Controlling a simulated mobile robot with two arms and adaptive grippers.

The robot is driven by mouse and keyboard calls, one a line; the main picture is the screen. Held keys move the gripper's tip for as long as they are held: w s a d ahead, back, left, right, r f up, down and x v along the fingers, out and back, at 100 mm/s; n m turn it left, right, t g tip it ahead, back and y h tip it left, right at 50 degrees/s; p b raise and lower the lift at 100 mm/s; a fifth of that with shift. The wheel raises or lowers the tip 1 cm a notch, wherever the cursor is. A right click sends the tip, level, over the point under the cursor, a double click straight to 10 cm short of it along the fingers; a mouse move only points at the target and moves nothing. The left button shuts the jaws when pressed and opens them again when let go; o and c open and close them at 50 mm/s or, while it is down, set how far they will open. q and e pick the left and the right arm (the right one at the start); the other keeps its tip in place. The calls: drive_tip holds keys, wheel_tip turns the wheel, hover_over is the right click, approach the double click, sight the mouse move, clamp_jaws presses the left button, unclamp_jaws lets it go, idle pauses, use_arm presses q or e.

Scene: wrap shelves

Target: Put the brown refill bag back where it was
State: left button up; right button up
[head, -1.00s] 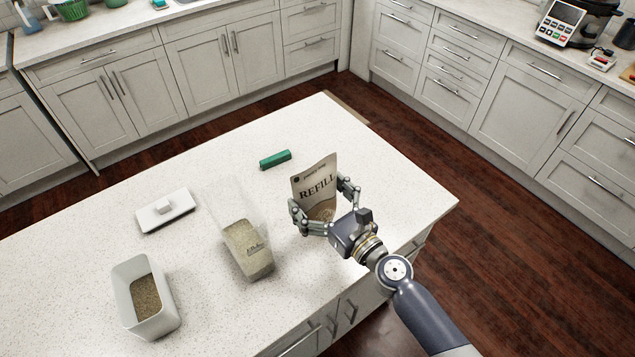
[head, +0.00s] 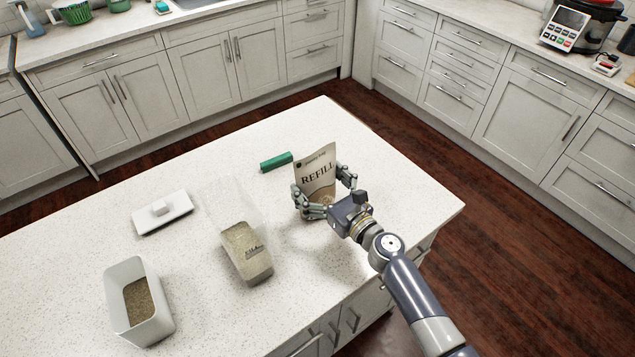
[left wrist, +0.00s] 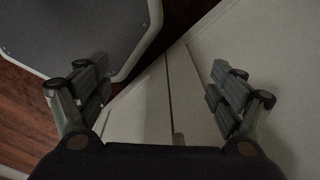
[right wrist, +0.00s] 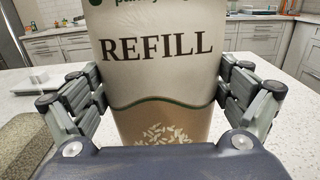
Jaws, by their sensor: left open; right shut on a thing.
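The brown refill bag (head: 318,172) stands upright above the right part of the island top, printed REFILL. My right gripper (head: 325,196) is shut on it, one finger at each side. In the right wrist view the bag (right wrist: 152,85) fills the middle between the fingers of the gripper (right wrist: 155,95). Whether its bottom touches the counter is hard to tell. My left gripper (left wrist: 160,90) shows only in the left wrist view. It is open and empty, facing pale cabinet panels and the floor.
On the island (head: 345,260) stand a clear container (head: 244,252) with grain, an open white bin (head: 121,322) with brown contents, a white lid (head: 162,214) and a green clip or stick (head: 276,162). The counter right of the bag is clear.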

drive_tip(key=shift+f, duration=0.1)
drive_tip(key=o, duration=1)
drive_tip(key=shift+r, duration=0.2)
drive_tip(key=b+v, duration=0.1)
drive_tip(key=v, duration=1.1)
drive_tip(key=shift+s+f, duration=0.1)
drive_tip(key=shift+f, duration=0.05)
